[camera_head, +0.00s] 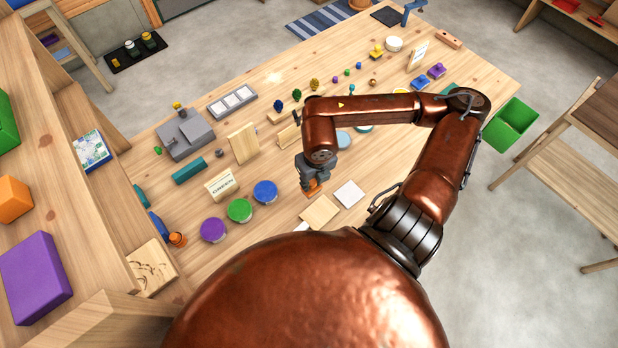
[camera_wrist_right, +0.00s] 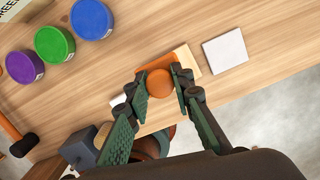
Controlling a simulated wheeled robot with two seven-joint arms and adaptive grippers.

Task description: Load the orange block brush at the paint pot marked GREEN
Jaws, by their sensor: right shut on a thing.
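My right gripper (camera_head: 313,188) is shut on the orange block brush (camera_head: 312,187), just right of the paint pots. In the right wrist view the brush's round orange knob (camera_wrist_right: 160,83) sits between the two fingers (camera_wrist_right: 163,88). The green pot (camera_head: 239,210) stands between the purple pot (camera_head: 213,230) and the blue pot (camera_head: 265,191). The green pot also shows in the right wrist view (camera_wrist_right: 55,44), apart from the brush. Pot labels are too small to read. My left gripper is not in view.
A lettered card (camera_head: 221,185) stands behind the pots. A wooden panel (camera_head: 320,212) and a white tile (camera_head: 349,194) lie near the right gripper. An orange item (camera_head: 177,239) stands left of the purple pot. Bare tabletop lies between the blue pot and the gripper.

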